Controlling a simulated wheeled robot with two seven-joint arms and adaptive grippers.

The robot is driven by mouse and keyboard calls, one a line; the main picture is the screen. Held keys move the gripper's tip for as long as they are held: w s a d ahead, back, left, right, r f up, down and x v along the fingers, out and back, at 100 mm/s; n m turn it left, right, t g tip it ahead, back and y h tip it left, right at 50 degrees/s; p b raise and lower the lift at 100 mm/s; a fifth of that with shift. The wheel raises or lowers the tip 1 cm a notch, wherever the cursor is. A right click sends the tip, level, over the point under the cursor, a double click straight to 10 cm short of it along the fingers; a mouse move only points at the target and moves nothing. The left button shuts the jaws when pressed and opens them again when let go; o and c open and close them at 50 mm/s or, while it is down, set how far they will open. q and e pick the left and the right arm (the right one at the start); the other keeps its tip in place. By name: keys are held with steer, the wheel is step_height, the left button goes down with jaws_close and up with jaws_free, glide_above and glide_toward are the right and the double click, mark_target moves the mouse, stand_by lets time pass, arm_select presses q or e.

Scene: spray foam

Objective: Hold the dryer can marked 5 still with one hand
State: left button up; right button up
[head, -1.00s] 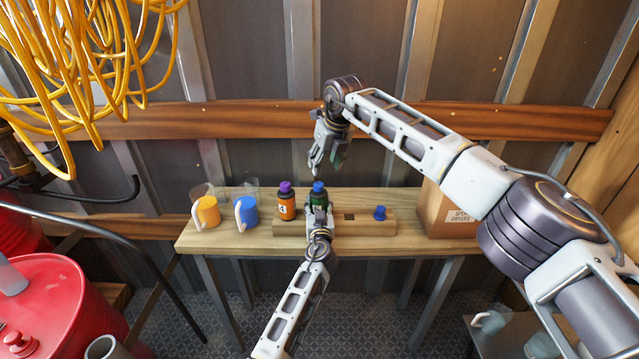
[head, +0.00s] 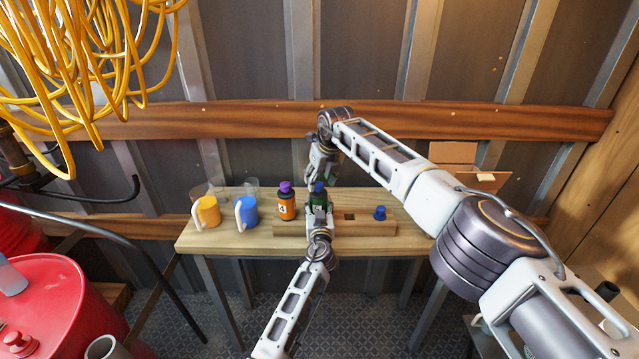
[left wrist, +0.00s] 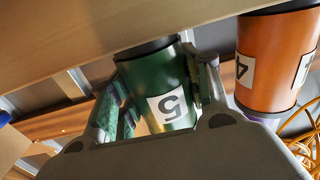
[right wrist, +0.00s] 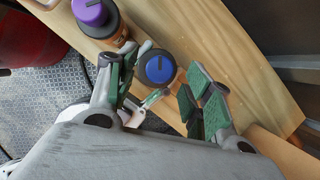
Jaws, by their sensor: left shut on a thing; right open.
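The green dryer can marked 5 (left wrist: 162,90) stands upright at the wooden block on the bench, its label plain in the left wrist view. My left gripper (left wrist: 155,85) is shut on its body, a finger on each side; in the head view it reaches the can from the front. The can's blue cap (right wrist: 160,69) shows from above in the right wrist view. My right gripper (right wrist: 165,85) is open above the can, its fingers on either side of the cap with gaps. In the head view the right gripper (head: 320,175) partly hides the can.
An orange can marked 4 with a purple cap (head: 286,187) stands just left of the green can. A loose blue cap (head: 380,212) sits on the wooden block (head: 365,227) at right. Orange (head: 207,212) and blue (head: 246,212) cups stand at the bench's left.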

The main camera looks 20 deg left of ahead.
steer(key=shift+x, duration=0.9)
steer(key=c, duration=1)
steer(key=shift+m+h, duration=0.3)
steer(key=shift+m, duration=0.2)
steer(key=shift+s+m, duration=0.1)
steer(key=shift+m, duration=0.5)
steer(key=shift+m+t+h, duration=0.3)
steer(key=shift+m, duration=0.1)
steer(key=o, duration=1)
